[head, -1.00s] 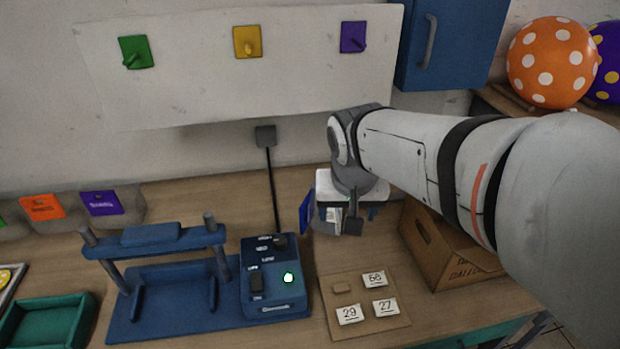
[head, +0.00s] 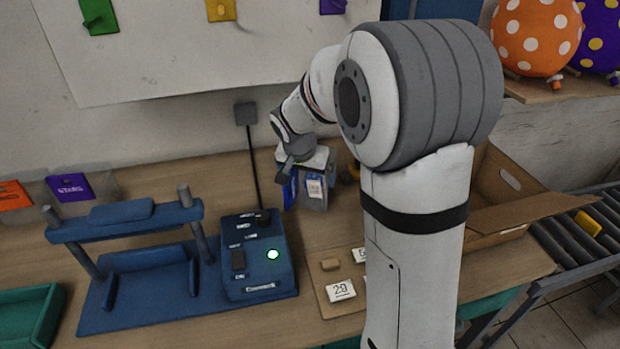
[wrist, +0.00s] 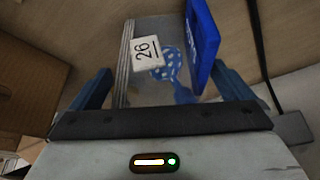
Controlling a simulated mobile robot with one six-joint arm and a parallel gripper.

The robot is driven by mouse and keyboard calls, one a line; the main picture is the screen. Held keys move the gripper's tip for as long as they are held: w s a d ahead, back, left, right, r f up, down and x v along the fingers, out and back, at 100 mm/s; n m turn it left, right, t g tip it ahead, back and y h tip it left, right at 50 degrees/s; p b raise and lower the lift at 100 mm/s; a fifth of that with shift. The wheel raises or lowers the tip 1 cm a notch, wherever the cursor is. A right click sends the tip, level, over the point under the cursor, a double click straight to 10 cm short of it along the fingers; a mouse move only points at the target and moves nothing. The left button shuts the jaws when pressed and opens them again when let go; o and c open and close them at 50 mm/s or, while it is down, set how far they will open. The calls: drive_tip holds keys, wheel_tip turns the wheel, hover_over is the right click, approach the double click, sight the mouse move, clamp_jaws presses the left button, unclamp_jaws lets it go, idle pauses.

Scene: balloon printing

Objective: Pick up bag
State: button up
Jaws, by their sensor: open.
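The bag (wrist: 142,85) is grey and see-through, with a white "26" label and a blue dotted balloon print. In the wrist view it lies between the two blue fingers of my open gripper (wrist: 163,70). A blue tag (wrist: 203,35) shows at its right, by the right finger. In the head view the bag (head: 314,190) is at the back of the table, under my gripper (head: 308,180), and is partly hidden by it. I cannot tell whether the fingers touch the bag.
A blue press (head: 140,285) and its control box (head: 262,285) with a green light stand to the left. A number board (head: 325,300) lies in front, partly behind my arm. An open cardboard box (head: 495,205) and a roller conveyor (head: 568,240) are to the right.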

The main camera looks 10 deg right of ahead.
drive_tip(key=x, duration=0.2)
drive_tip(key=shift+f, duration=0.4)
drive_tip(key=shift+c, duration=0.4)
drive_tip(key=c, duration=0.6)
drive_tip(key=shift+c, duration=0.2)
wheel_tip(320, 180, up, 10)
